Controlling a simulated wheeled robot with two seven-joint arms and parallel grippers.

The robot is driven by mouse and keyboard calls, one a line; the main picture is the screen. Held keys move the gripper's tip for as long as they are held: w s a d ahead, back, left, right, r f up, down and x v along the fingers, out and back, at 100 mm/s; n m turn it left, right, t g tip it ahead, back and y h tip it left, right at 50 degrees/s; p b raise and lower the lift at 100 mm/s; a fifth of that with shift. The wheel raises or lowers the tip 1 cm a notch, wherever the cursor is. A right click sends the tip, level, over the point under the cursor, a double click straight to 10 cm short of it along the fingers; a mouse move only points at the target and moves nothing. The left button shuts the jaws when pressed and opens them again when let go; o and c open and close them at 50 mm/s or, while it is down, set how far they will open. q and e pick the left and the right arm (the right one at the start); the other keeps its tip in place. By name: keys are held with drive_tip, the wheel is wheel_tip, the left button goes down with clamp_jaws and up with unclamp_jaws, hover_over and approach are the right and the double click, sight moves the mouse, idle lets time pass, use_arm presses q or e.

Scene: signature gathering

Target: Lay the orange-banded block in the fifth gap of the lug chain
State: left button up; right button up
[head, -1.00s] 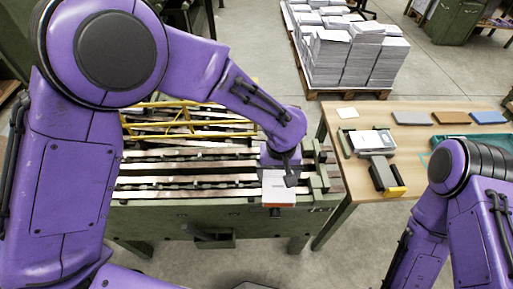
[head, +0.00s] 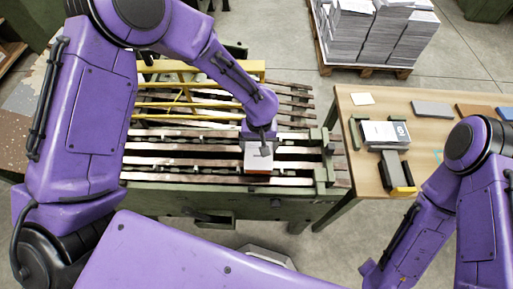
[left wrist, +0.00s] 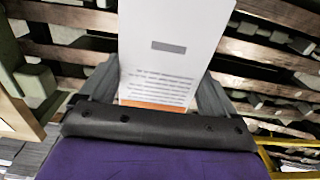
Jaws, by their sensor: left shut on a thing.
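The orange-banded block (head: 257,159) is white with printed text and an orange band at its near lower edge. My left gripper (head: 262,140) is shut on it and holds it over the front rails of the lug chain (head: 190,163). In the left wrist view the block (left wrist: 172,55) stands between the two fingers, its orange band (left wrist: 152,104) close to the palm. I cannot tell whether the block touches the rails. The gaps near it are partly hidden by my wrist and the block.
A yellow guard frame (head: 190,105) stands over the rear rails, close to my left arm. Green end posts (head: 325,160) close the chain's right end. A wooden table (head: 350,105) at the right bears a block feeder (head: 385,135) and colored slabs (head: 432,109). Paper stacks stand behind.

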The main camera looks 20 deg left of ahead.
sight(256, 151)
use_arm(q)
drive_tip(key=f, duration=0.2)
drive_tip(key=a+f, duration=0.1)
drive_tip(key=shift+s+f, duration=0.25)
drive_tip(key=shift+w+d+f, duration=0.1)
drive_tip(key=shift+w+f, duration=0.05)
drive_tip(key=shift+w, duration=0.05)
drive_tip(key=shift+s, duration=0.1)
drive_tip(key=o, duration=1.1)
drive_tip(key=shift+f, duration=0.1)
drive_tip(key=shift+c, duration=0.2)
wheel_tip(256, 151, up, 12)
drive_tip(key=shift+r, duration=0.2)
